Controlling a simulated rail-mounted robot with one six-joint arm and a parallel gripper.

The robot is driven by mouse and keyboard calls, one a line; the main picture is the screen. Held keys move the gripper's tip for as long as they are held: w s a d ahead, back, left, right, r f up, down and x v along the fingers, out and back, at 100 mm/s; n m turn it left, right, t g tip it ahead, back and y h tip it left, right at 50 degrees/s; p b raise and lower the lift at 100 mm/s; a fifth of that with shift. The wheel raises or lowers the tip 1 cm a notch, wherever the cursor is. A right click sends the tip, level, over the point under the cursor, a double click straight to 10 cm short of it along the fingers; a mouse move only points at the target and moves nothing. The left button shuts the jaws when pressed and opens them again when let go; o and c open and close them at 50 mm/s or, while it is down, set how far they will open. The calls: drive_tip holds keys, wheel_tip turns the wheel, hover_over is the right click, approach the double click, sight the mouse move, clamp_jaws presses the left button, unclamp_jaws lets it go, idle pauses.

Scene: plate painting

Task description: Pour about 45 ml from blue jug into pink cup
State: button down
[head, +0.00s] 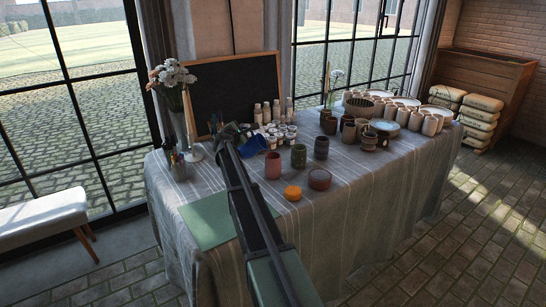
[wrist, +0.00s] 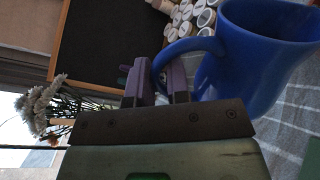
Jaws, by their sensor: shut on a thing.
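The blue jug (head: 254,146) is held up over the left part of the table and looks tilted. In the wrist view the jug (wrist: 262,65) fills the upper right, with its handle (wrist: 188,46) towards my fingers. My gripper (wrist: 160,82) is shut on the handle; it also shows in the head view (head: 229,133), left of the jug. The pink cup (head: 273,166) stands upright on the cloth, just below and right of the jug in the head view. The inside of the jug and the level in the cup cannot be made out.
A green cup (head: 298,156), a dark cup (head: 321,148), a reddish bowl (head: 319,179) and an orange bowl (head: 292,193) stand near the pink cup. White jars and bottles stand behind. A flower vase (head: 179,128) is at left. A green mat (head: 207,220) lies bare at front left.

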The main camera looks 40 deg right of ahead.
drive_tip(key=shift+s+d+r+m+p, duration=0.15)
drive_tip(key=shift+r+m+p, duration=0.1)
drive_tip(key=shift+m+p, duration=0.05)
idle(0.8)
drive_tip(key=f+b, duration=0.1)
drive_tip(key=w+f+n+b, duration=0.1)
drive_tip(key=f+b, duration=0.1)
drive_tip(key=a+f+n+b, duration=0.1)
drive_tip(key=b, duration=0.1)
drive_tip(key=shift+w+a+f, duration=0.1)
drive_tip(key=shift+w+f, duration=0.15)
drive_tip(key=shift+f, duration=0.1)
drive_tip(key=shift+w+a+f+n+h+b, duration=0.5)
drive_tip(key=shift+n+b, duration=0.3)
drive_tip(key=shift+n, duration=0.2)
drive_tip(key=shift+r+p, duration=0.4)
drive_tip(key=shift+p, duration=0.15)
drive_tip(key=shift+s, duration=0.1)
drive_tip(key=f+b, duration=0.1)
drive_tip(key=w+a+f+n+b, duration=0.1)
drive_tip(key=b, duration=0.1)
drive_tip(key=shift+w+f+n, duration=0.15)
drive_tip(key=shift+f+n, duration=0.15)
drive_tip(key=shift+f, duration=0.1)
